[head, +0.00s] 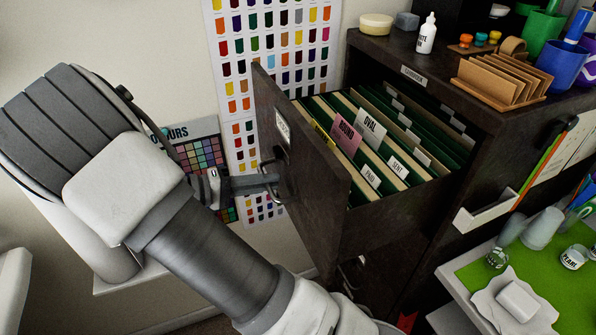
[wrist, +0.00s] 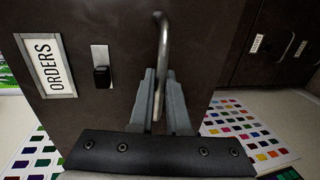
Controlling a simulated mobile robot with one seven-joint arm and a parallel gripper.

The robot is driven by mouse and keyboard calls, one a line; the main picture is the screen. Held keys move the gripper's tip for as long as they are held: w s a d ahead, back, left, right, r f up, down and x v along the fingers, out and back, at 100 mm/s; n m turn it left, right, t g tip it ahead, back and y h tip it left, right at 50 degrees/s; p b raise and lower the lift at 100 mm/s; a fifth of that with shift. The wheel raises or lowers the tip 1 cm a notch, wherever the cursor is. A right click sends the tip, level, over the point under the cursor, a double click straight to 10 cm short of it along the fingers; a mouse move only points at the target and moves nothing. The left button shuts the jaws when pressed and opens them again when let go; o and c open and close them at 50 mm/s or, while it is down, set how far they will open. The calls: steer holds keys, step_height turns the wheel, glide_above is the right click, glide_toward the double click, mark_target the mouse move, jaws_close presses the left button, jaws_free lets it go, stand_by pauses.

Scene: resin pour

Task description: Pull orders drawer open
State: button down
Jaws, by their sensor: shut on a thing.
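The orders drawer (head: 395,213) stands pulled out of the dark cabinet, with hanging files showing inside. Its front panel carries a label reading ORDERS (wrist: 47,66) in the wrist view, with a small lock (wrist: 101,76) beside it. The metal bar handle (wrist: 162,45) stands out from the panel. My gripper (wrist: 160,102) is shut around the handle, one finger on each side. In the head view my gripper (head: 262,184) meets the drawer front from the left, and the handle there is partly hidden by the fingers.
The dark cabinet (head: 455,215) has wooden racks, a white bottle (head: 426,34) and cups on top. A small white tray (head: 484,214) is fixed to its side. A table with a green mat (head: 560,300) holds cups at lower right. A colour chart (head: 240,60) hangs on the wall behind.

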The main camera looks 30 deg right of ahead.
steer(key=f+v, duration=0.1)
steer(key=v, duration=0.5)
steer(key=shift+a, duration=0.25)
steer(key=shift+w, duration=0.1)
steer(key=c, duration=0.9)
jaws_free()
steer(key=shift+f, duration=0.1)
steer(key=v, duration=1.7)
steer(key=shift+a+b, duration=0.15)
steer(key=shift+b, duration=0.2)
steer(key=shift+w+a, duration=0.1)
